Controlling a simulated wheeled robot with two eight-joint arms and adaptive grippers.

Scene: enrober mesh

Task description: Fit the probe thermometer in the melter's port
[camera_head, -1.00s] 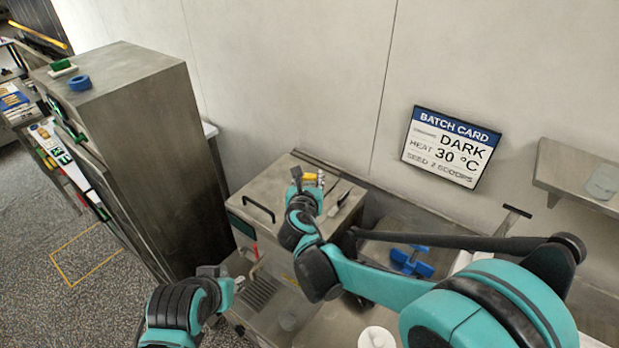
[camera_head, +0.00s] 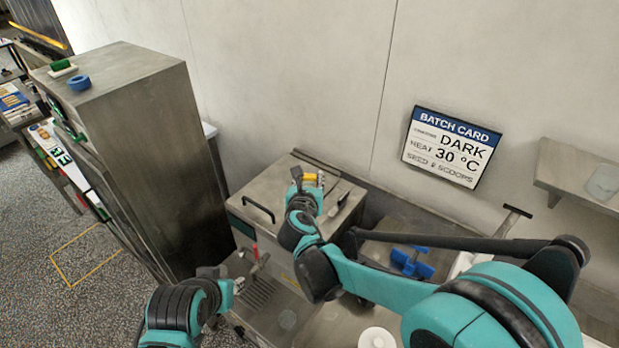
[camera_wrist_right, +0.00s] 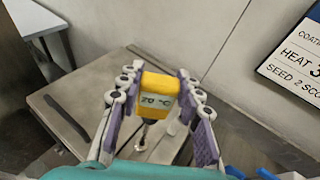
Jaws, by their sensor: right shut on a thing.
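The probe thermometer (camera_wrist_right: 158,97) has a yellow body and a display reading about 20 °C. My right gripper (camera_wrist_right: 158,105) is shut on it, one finger on each side, above the melter's lid. Its dark stem points down toward a small pale fitting on the lid; I cannot tell whether the tip is in the port. The melter (camera_head: 246,214) is a steel box with a black handle, left of my right gripper (camera_head: 309,182) in the head view. My left gripper (camera_head: 236,285) is low in front of the melter; its jaws are unclear.
A blue tool (camera_head: 411,262) lies to the right. A batch card (camera_head: 450,146) reading DARK, 30 °C hangs on the wall. A shelf (camera_head: 575,175) juts out at right.

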